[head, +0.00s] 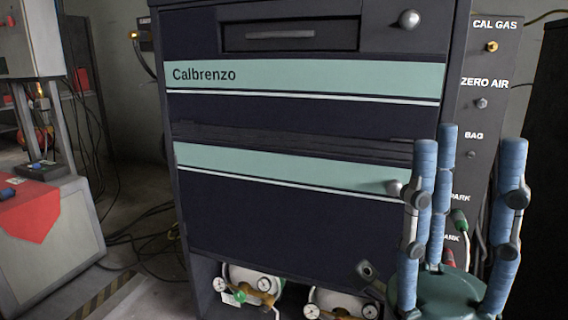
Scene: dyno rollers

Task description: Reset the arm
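My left gripper and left arm are not in view.
A dark Calbrenzo cabinet (300,120) fills the middle, with gauged regulators (250,284) below. A grey machine (60,240) stands left; cables lie between.

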